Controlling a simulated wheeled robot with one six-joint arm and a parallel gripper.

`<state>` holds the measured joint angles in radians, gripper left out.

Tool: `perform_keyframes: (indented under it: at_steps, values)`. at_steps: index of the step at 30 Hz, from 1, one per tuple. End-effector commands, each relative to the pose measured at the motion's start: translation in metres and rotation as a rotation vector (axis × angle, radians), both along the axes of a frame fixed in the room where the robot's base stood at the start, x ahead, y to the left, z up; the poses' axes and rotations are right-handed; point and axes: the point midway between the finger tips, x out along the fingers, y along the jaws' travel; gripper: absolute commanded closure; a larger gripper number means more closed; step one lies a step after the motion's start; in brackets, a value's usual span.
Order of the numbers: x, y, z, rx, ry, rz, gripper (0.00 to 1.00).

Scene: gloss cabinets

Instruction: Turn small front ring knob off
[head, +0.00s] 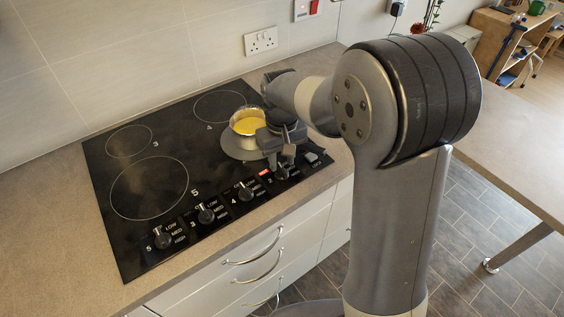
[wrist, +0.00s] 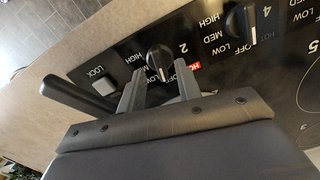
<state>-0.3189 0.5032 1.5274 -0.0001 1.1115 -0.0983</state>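The knob labelled 2 (wrist: 158,57) is black and round, with a pale pointer line toward the lower edge in the wrist view, near the OFF lettering. I cannot read its exact setting, as the fingers cover part of the lettering. In the head view, this knob (head: 281,173) is the rightmost in the row. My gripper (wrist: 160,78) is open, with one finger on each side of the knob's near part; contact is unclear. The gripper also shows over the hob's right end (head: 280,163). A red HOT light (head: 265,172) glows beside the knob.
A pan with yellow contents (head: 247,122) stands on the ring just behind my gripper; a dark handle (wrist: 80,96) is close to the left finger. Knob 4 (head: 245,191) and others line the front. A LOCK button (wrist: 103,84) is at the right end.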

Motion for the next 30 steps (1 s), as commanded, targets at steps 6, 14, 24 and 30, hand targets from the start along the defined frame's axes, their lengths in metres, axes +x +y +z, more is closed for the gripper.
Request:
perform_keyframes:
  at_steps: [6,14,24,30]
  values:
    - [0.000,0.000,-0.018,0.000,0.000,0.000,0.67]
    - [0.000,0.000,-0.020,0.000,0.000,0.000,0.67]
    - [0.000,0.000,-0.020,0.000,-0.001,0.000,0.93]
    - [0.000,0.000,-0.020,0.000,-0.001,0.000,1.00]
